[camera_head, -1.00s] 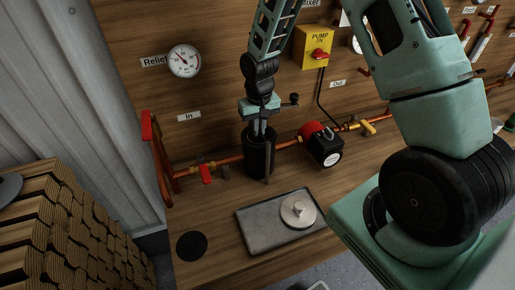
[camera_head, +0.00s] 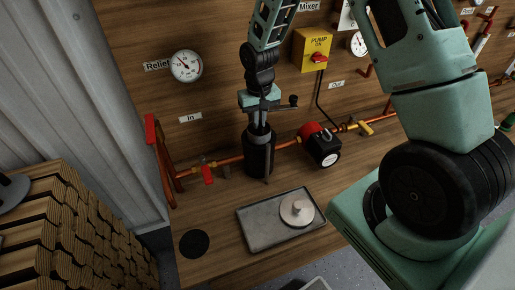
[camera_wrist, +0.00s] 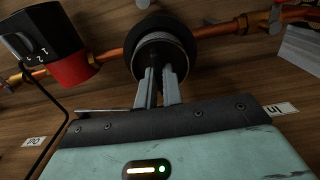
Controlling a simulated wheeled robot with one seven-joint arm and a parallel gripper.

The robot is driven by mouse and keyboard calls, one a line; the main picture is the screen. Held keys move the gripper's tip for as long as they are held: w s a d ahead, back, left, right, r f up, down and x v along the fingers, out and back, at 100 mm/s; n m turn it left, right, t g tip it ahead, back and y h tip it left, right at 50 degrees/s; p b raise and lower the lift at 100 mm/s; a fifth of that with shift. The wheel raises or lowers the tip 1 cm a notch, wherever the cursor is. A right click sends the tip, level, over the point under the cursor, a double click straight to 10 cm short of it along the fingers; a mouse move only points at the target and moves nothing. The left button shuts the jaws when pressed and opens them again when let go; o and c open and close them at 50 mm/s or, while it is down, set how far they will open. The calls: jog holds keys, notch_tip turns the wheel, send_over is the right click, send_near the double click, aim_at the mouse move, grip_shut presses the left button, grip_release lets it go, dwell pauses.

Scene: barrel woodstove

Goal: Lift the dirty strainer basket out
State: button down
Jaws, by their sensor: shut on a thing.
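The black strainer housing (camera_head: 258,158) stands upright on the bench in the pipe line, below the "In" label. My gripper (camera_head: 260,129) points down over its open top. In the wrist view, my gripper (camera_wrist: 158,75) has its two grey fingers close together, reaching into the round opening and shut on the strainer basket. The basket's grey ribbed rim (camera_wrist: 160,41) shows inside the black housing. Its lower part, the exact grip and any dirt are hidden.
A grey metal tray (camera_head: 257,234) holds a round lid with a knob (camera_head: 297,211). A dark round disc (camera_head: 194,243) lies left of it. The red and black pump (camera_head: 322,146) stands just right of the housing; a red-handled valve (camera_head: 208,174) is to the left.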

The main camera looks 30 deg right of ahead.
jog(key=shift+r+p, duration=1.55)
jog(key=shift+r, duration=0.65)
jog(key=shift+r+p, duration=1.15)
jog(key=shift+r, duration=0.3)
